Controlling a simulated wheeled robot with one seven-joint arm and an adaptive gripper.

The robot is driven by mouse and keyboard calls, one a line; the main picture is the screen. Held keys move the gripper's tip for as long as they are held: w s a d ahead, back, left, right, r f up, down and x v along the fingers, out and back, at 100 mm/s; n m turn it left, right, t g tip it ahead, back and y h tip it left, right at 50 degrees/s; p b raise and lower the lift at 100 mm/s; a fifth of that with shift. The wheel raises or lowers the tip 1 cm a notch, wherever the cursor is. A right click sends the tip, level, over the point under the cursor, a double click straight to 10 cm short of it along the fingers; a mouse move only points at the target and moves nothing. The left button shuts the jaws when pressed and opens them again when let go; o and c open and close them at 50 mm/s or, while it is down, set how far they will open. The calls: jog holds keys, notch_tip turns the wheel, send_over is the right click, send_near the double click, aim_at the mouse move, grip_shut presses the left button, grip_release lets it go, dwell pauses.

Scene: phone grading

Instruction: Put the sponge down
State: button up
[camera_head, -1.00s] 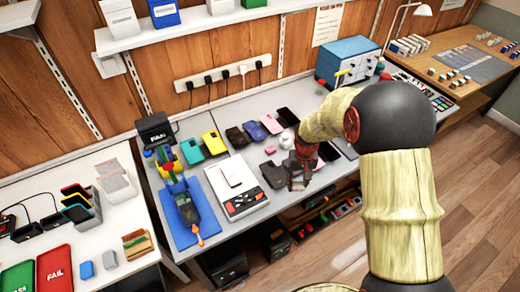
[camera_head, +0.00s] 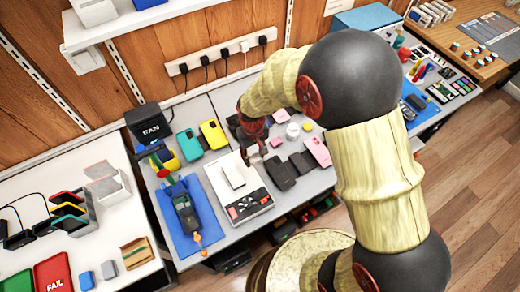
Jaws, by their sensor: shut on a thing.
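My gripper (camera_head: 253,156) is above the middle of the grey workbench (camera_head: 221,100), at the upper right edge of a white scale-like device (camera_head: 222,178). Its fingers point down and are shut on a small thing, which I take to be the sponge. The fingers and arm mostly hide it, so its shape and colour are not clear. I cannot tell whether it touches the bench or the device.
A blue mat (camera_head: 206,236) with a dark handheld device lies to the left. Teal (camera_head: 189,145) and yellow (camera_head: 213,134) phones lie behind. Dark phones (camera_head: 280,174), a pink phone (camera_head: 318,151) and a white jar (camera_head: 293,131) crowd the right side.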

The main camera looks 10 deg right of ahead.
jog(key=shift+s+a+r+n, duration=0.15)
jog(key=shift+s+a+n, duration=0.15)
jog(key=shift+s+a, duration=0.55)
jog(key=w+d+f+b, duration=0.1)
jog(key=w+f, duration=0.2)
jog(key=w, duration=0.1)
jog(key=w+d+f, duration=0.2)
jog(key=w+f, duration=0.1)
jog(key=w, duration=0.1)
jog(key=w+d+f+b, duration=0.1)
jog(key=w+d+f, duration=0.1)
jog(key=w+f, duration=0.1)
jog(key=shift+w+f+b, duration=0.1)
jog(key=shift+w+b, duration=0.2)
jog(key=shift+w, duration=0.3)
jog(key=shift+w+f, duration=0.15)
jog(key=shift+f, duration=0.1)
jog(key=shift+w+f+b, duration=0.2)
jog(key=shift+f+b, duration=0.15)
jog(key=shift+f, duration=1.3)
jog(key=shift+f, duration=0.1)
jog(key=o, duration=1.2)
